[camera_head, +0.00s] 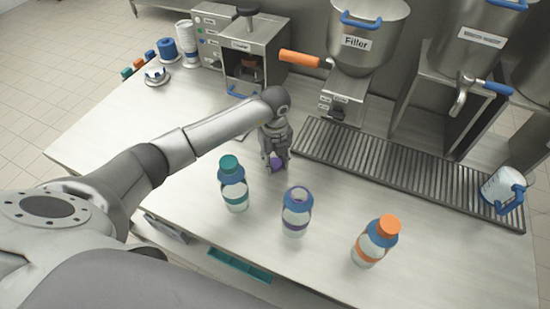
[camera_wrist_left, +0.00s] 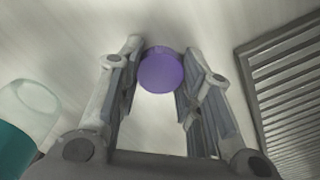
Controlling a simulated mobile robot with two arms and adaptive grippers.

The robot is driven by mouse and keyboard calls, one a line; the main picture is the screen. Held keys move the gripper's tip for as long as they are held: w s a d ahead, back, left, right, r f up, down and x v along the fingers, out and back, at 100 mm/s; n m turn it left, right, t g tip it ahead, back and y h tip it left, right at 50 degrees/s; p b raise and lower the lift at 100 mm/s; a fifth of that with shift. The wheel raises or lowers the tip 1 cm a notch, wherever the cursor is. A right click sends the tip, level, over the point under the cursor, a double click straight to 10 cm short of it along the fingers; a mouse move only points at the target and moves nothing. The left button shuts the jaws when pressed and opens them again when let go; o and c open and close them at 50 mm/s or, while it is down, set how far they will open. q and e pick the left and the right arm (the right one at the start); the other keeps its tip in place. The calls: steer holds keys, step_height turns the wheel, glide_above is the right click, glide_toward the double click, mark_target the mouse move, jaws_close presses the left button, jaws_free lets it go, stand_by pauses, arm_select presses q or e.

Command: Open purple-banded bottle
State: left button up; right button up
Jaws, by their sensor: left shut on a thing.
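The purple-banded bottle (camera_head: 296,217) stands upright on the counter with its top open and no cap on it. My left gripper (camera_head: 275,163) is above the counter behind and to the left of this bottle. It is shut on the purple cap (camera_head: 278,164), which also shows between the two fingers in the left wrist view (camera_wrist_left: 161,71). I cannot tell whether the cap touches the counter. My right gripper is not in view.
A teal-capped bottle (camera_head: 233,185) stands to the left and an orange-capped bottle (camera_head: 376,241) to the right. A slatted drain grate (camera_head: 400,174) lies behind, below the filler (camera_head: 362,48). A blue-handled jug (camera_head: 502,188) stands at the grate's right end. The front counter between bottles is clear.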

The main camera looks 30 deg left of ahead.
arm_select(q)
steer(key=shift+f, duration=0.2)
steer(key=o, duration=1.1)
steer(key=shift+r, duration=0.15)
